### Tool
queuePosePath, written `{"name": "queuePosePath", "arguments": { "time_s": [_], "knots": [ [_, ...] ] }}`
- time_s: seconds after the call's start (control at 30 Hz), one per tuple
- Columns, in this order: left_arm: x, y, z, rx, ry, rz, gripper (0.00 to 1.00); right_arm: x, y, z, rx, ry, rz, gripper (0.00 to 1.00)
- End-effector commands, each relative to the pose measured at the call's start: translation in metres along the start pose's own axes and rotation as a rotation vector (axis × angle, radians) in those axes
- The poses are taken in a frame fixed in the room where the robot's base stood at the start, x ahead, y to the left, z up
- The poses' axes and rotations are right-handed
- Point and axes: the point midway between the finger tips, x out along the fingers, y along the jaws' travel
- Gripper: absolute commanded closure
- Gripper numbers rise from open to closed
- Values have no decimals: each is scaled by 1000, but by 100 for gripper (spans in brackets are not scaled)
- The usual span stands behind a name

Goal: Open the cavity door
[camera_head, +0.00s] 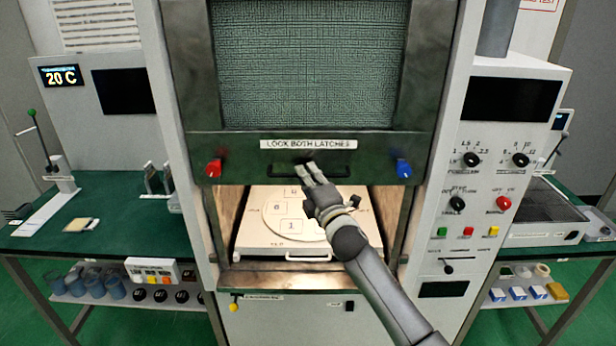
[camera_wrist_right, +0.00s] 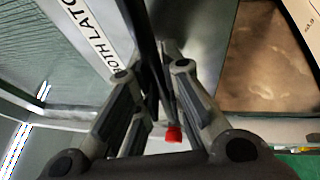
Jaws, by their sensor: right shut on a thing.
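The cavity door (camera_head: 240,142) is a dark green panel with a mesh window. Its lower edge is raised above the lit cavity, so the opening below shows. A dark handle bar (camera_head: 338,171) crosses the door under the "LOOK BOTH LATCHES" label (camera_head: 308,144). A red latch (camera_head: 213,168) is at its left and a blue latch (camera_head: 403,167) at its right. My right gripper (camera_head: 306,170) is shut on the handle. In the right wrist view its fingers (camera_wrist_right: 158,95) close around the dark bar, and the red latch (camera_wrist_right: 173,134) shows beyond. My left gripper is not in view.
Inside the cavity a round numbered plate (camera_head: 300,216) sits on a pale tray (camera_head: 250,241) with a front handle. A control panel (camera_head: 480,200) with knobs stands to the right. Green benches (camera_head: 115,225) with equipment flank the machine.

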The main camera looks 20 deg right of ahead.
Motion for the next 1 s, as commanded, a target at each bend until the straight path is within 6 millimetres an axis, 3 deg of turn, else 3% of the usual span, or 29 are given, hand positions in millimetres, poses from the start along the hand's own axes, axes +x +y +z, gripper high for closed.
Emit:
{"name": "queuePosePath", "arguments": {
  "time_s": [0.27,0.3,0.43,0.77,1.0],
  "knots": [
    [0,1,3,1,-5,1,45,0,1,0,0,0,2,100],
    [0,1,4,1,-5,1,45,0,1,0,0,0,2,85],
    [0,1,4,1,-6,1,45,0,0,0,0,0,1,69],
    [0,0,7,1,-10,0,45,-1,0,0,0,0,0,69],
    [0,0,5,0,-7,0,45,-21,-2,1,-2,0,-1,69]
  ]
}}
